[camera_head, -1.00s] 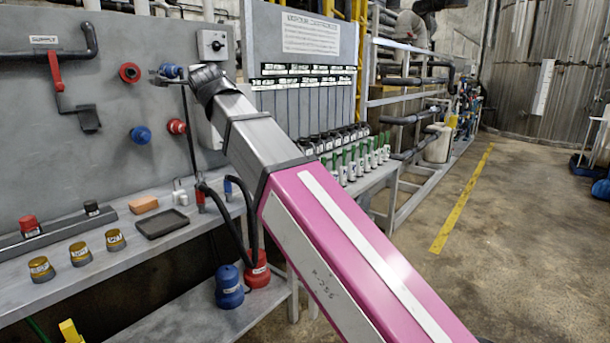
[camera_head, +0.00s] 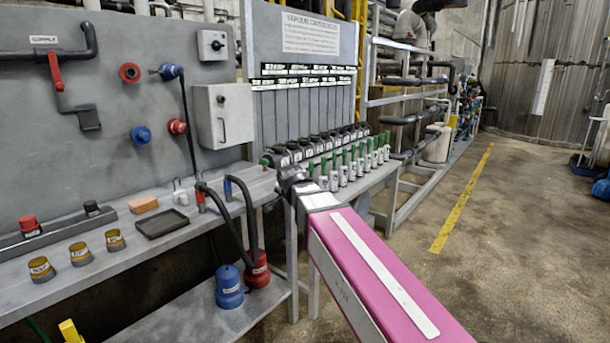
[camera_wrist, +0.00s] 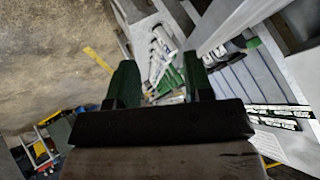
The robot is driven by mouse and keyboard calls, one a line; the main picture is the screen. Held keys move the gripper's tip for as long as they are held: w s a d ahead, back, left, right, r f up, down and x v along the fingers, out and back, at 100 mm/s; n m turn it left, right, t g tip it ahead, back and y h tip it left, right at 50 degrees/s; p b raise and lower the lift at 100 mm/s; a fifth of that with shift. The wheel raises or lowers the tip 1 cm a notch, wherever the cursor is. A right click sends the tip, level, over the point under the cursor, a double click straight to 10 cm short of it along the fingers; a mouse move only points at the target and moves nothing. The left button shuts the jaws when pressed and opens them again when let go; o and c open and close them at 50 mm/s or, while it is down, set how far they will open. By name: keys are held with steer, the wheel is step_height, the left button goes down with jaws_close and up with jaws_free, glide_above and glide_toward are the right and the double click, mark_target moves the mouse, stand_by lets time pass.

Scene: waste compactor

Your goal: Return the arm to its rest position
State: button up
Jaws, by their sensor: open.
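My arm, with its pink link and pale stripe, reaches up from the bottom right in the head view. My gripper (camera_wrist: 160,75) has its two dark green fingers apart in the wrist view, with nothing held between them. In the head view its dark wrist end is at the right part of the workbench (camera_head: 215,224), in front of the row of green-and-white bottles (camera_head: 343,171); the fingers are mostly hidden there. Between the fingers the wrist view shows blurred bottles and the rack beyond.
A grey box with a handle (camera_head: 222,115) hangs on the panel. Black hoses run to a blue container (camera_head: 229,287) and a red one (camera_head: 257,270) on the lower shelf. A black tray (camera_head: 162,223) lies on the bench. Open floor (camera_head: 520,240) is at the right.

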steer(key=s+d+f+n+g, duration=0.2)
steer(key=s+d+f+g, duration=0.1)
steer(key=s+d+f, duration=0.3)
steer(key=s+d+f+n+g, duration=0.2)
steer(key=s+d+f, duration=0.4)
steer(key=d+f, duration=0.4)
steer(key=s+d+f+n+g+h, duration=0.1)
steer(key=s+d+f+g, duration=0.3)
steer(key=f, duration=0.9)
steer(key=s+d+n, duration=0.1)
steer(key=s+d, duration=0.1)
steer(key=d, duration=0.2)
steer(key=shift+d+f, duration=0.25)
steer(key=shift+f, duration=0.15)
